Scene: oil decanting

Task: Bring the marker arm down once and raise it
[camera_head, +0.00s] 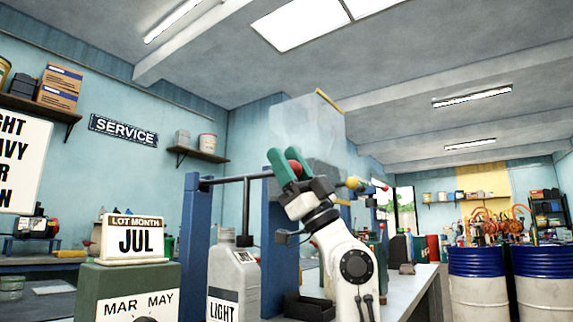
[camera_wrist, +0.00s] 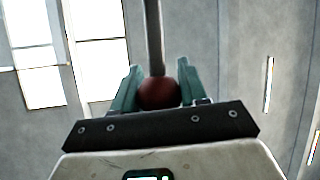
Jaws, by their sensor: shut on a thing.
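My gripper (camera_head: 289,168) is raised near the middle of the head view, its green fingers pointing up. In the wrist view my gripper (camera_wrist: 158,88) is shut on a dark red ball knob (camera_wrist: 158,94), with a dark rod (camera_wrist: 154,38) running away from it. The knob also shows between the fingers in the head view (camera_head: 293,167). A dark horizontal bar (camera_head: 225,180) runs from a blue post (camera_head: 195,220) to near my gripper. A thin rod with a black end (camera_head: 245,240) hangs from it. I cannot tell how the knob joins the bar.
A grey bottle marked LIGHT (camera_head: 233,280) stands below the bar. A green box (camera_head: 125,285) with a JUL card (camera_head: 134,240) stands at the left front. A clear hood (camera_head: 305,130) is behind my gripper. A yellow ball (camera_head: 354,183) is to its right.

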